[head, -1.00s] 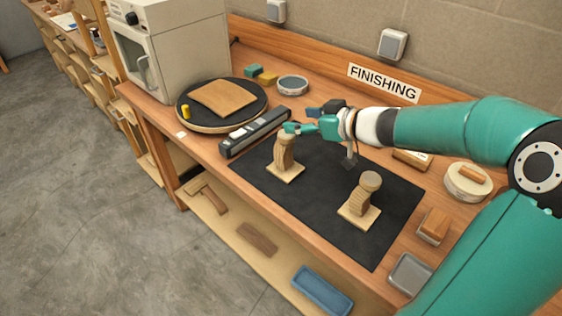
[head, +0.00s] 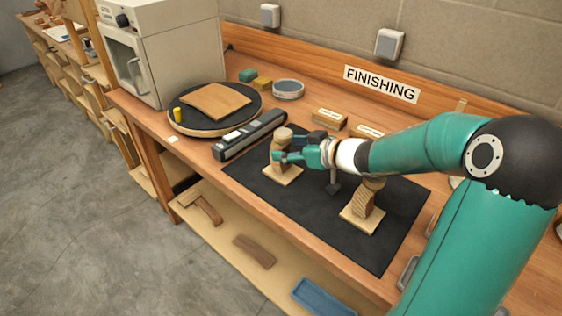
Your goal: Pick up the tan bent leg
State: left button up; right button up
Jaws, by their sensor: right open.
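A tan bent leg (head: 281,144) stands upright on a square wooden base (head: 284,176) on the black mat (head: 316,212). A second bent wooden piece (head: 364,202), with a striped side, stands on its own base to the right; which of the two the task means is not certain, but the left one looks plainer tan. My right gripper (head: 283,156), teal, is open at the left leg's middle height, its fingers at or just in front of the leg. I cannot tell whether they touch it. My left gripper is out of view.
A round turntable (head: 238,124) with a wooden board and a long dark tool (head: 250,134) lie left of the mat. A white oven (head: 165,50) stands at the back left. Small blocks (head: 330,119) lie behind. My right forearm passes over the mat's right part.

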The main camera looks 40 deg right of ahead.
aim_at(275, 146)
jog(key=x, duration=0.5)
jog(key=shift+w+f+b, duration=0.1)
jog(key=shift+w+b, duration=0.05)
jog(key=shift+b, duration=0.2)
grip_shut()
